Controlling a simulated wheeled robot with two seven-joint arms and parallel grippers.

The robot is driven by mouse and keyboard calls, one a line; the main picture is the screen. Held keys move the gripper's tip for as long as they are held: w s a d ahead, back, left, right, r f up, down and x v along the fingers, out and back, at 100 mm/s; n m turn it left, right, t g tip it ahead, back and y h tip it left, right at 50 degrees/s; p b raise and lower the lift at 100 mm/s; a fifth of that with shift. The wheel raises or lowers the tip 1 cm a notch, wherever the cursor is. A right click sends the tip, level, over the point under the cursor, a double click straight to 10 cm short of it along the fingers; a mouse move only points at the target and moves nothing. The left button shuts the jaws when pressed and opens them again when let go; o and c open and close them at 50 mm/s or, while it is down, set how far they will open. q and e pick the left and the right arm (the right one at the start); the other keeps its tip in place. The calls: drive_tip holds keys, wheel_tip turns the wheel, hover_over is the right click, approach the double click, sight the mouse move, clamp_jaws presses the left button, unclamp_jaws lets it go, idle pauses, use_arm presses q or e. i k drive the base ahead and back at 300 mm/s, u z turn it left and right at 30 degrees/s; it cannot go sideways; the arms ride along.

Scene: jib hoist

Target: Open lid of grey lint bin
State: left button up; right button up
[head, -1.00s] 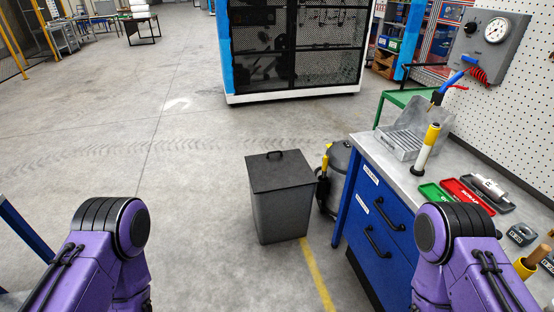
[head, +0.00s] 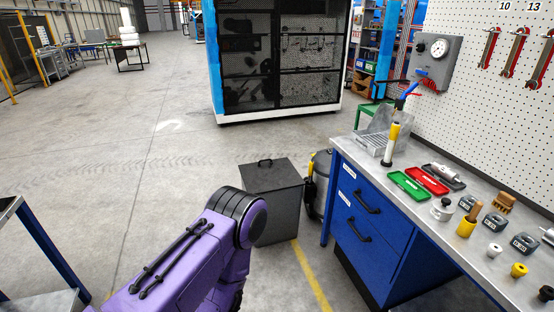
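The grey lint bin (head: 277,208) stands on the floor near the middle of the head view. Its dark flat lid (head: 271,177) is shut and has a black handle (head: 265,162) on top, towards the back edge. My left arm reaches in from the lower left, and its purple and black link covers the bin's lower left front. My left gripper is hidden or out of the picture. My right arm and gripper are not in the picture.
A blue workbench (head: 388,225) with tools stands to the right. A grey canister (head: 321,182) stands between it and the bin. A mesh-sided machine (head: 281,62) is behind. A metal cart (head: 38,262) is at lower left. The floor left of the bin is clear.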

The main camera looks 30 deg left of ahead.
sight(265, 175)
drive_tip(key=u, duration=0.8)
drive_tip(key=i, duration=0.7)
drive_tip(key=u, duration=1.1)
drive_tip(key=i, duration=1.7)
drive_tip(key=z, duration=1.2)
drive_tip(key=i, duration=0.7)
drive_tip(key=z, duration=0.75)
drive_tip(key=i, duration=0.45)
drive_tip(key=u, duration=0.05)
